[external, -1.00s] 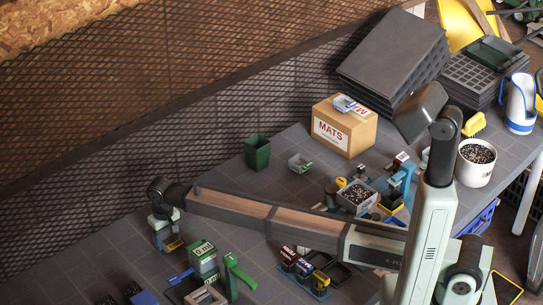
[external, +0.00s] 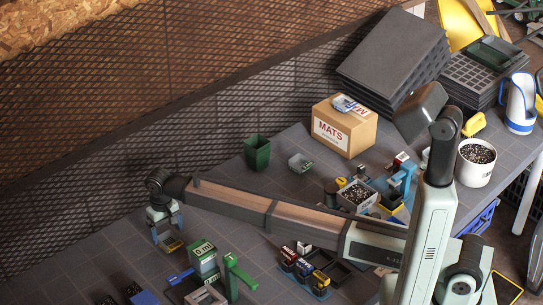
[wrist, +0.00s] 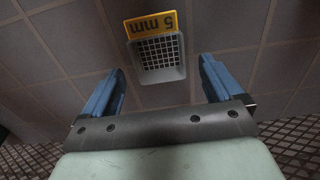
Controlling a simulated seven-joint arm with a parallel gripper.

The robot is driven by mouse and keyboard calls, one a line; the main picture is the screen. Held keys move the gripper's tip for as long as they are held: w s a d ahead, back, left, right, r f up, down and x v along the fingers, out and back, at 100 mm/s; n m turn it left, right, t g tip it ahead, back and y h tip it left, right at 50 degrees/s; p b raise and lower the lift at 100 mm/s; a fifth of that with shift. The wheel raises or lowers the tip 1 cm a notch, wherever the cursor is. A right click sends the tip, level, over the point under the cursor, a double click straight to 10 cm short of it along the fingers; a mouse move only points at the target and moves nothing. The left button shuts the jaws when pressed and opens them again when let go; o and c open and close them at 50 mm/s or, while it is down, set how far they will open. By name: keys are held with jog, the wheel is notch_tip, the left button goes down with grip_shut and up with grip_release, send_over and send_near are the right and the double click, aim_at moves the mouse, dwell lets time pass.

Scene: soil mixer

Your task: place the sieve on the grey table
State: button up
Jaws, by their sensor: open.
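The sieve (wrist: 160,58) is a small grey square frame with a dark mesh and a yellow "5 mm" label. In the wrist view it lies on the grey tiled table (wrist: 60,50), beyond and between my fingertips, apart from both. In the external view the sieve (external: 174,245) shows small, with its yellow part just below my gripper (external: 167,228). My gripper also shows in the wrist view (wrist: 161,67), its two blue fingers spread with nothing between them.
A green-and-white "0 ml" box (external: 203,256) and a green stand (external: 236,272) are to the right of the sieve. A green bin (external: 257,152) and a "MATS" carton (external: 343,128) stand farther back. A mesh wall (external: 90,160) rises behind the table.

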aim_at(168, 243)
notch_tip(168, 243, up, 9)
jog(key=shift+f, duration=0.2)
dwell(0.6)
